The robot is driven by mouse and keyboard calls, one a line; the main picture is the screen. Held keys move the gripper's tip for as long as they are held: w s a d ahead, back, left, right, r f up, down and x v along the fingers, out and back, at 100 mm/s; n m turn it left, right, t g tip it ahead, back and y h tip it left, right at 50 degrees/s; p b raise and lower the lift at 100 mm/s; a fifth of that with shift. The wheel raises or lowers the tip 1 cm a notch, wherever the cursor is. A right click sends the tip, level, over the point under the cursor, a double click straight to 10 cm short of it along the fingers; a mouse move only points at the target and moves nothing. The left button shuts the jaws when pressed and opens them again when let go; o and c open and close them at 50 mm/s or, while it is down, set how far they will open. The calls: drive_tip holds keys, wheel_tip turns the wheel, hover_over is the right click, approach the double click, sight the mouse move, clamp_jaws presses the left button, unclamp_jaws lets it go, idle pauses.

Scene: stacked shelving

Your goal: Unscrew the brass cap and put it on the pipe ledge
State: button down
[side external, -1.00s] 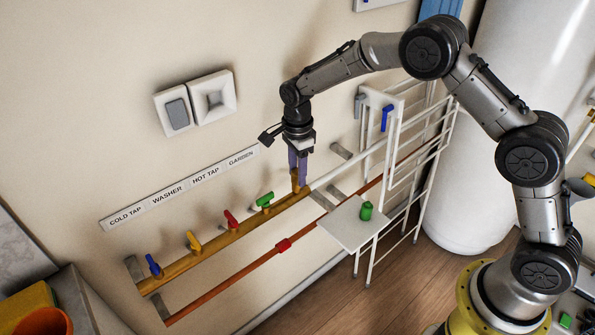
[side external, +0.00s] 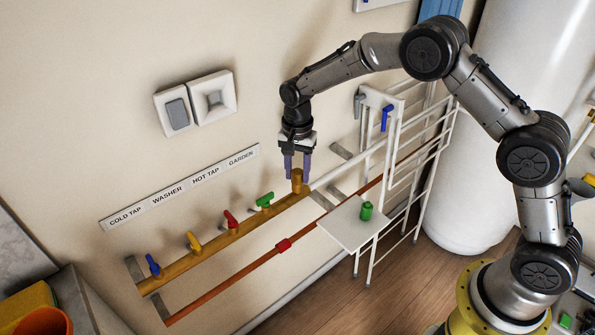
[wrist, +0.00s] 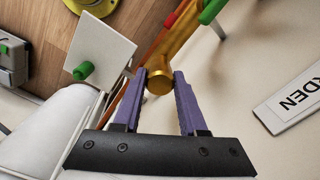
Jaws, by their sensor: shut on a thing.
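The brass cap (side external: 297,183) stands upright at the right end of the brass pipe (side external: 225,238). In the wrist view the cap (wrist: 159,82) shows as a round gold end between my purple fingertips. My gripper (side external: 297,179) points down at it, one finger on each side, shut on the cap. It also shows in the wrist view (wrist: 161,72). Whether the cap has come loose from the pipe, I cannot tell. A flat white square ledge (side external: 345,230) lies right of and below the cap, in front of the white rack. It also shows in the wrist view (wrist: 103,48).
A green knob-like piece (side external: 366,211) stands on the ledge. Blue, yellow, red and green (side external: 265,200) tap handles line the brass pipe. A copper pipe (side external: 230,285) with a red valve runs below. The white rack (side external: 410,170) stands right of my gripper.

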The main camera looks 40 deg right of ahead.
drive_tip(key=n, duration=0.7)
drive_tip(key=shift+f, duration=0.1)
drive_tip(key=c, duration=0.7)
unclamp_jaws()
drive_tip(key=m, duration=2.2)
drive_tip(key=shift+m, duration=0.3)
